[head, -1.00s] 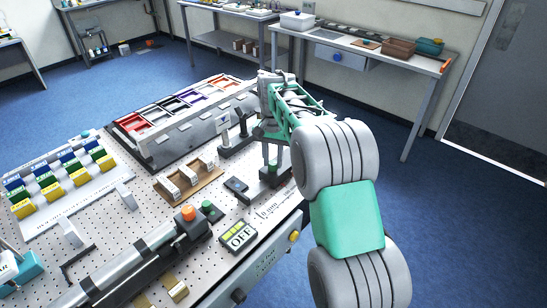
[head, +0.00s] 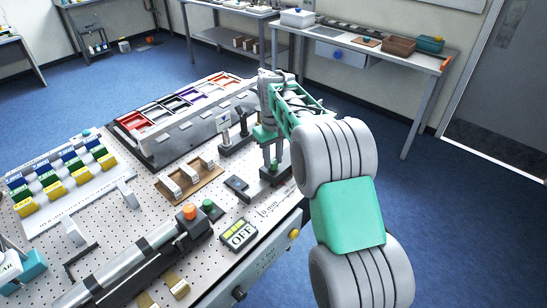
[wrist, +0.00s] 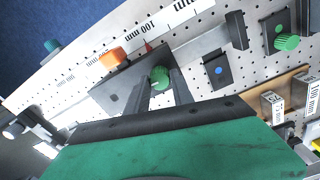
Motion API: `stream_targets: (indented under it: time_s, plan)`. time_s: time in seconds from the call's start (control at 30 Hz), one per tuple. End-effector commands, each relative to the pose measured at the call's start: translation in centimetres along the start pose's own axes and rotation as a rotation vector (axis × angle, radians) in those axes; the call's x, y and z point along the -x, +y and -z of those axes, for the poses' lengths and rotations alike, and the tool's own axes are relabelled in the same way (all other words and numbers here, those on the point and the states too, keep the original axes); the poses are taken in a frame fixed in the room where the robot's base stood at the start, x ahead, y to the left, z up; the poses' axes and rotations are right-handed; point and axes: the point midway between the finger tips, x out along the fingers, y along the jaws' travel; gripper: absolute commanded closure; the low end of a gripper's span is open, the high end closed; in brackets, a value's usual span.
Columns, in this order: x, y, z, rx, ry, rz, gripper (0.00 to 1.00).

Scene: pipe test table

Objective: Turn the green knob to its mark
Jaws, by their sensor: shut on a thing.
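A green ribbed knob (wrist: 159,78) stands on a dark grey plate in the wrist view. The two fingers of my gripper (wrist: 160,88) are on either side of it, shut on it. In the head view my gripper (head: 271,160) points down at the right end of the table, over a dark base. My fingers and arm hide most of the knob there. A small dark red pointer-like piece (wrist: 149,46) shows near the plate's edge, close to the knob. I cannot tell whether the knob lines up with any mark.
A dark box with a blue button (wrist: 217,70) and another green knob (wrist: 287,42) lie to the right. A wooden tray (head: 192,190) with white blocks and an OFF display (head: 238,235) are nearby.

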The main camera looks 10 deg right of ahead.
Motion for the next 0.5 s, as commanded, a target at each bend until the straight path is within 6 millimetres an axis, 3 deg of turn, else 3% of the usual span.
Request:
stream_targets:
  time_s: [0.5]
  plan:
    - [0.29,0.01,0.21,0.095,0.008,-0.003,1.00]
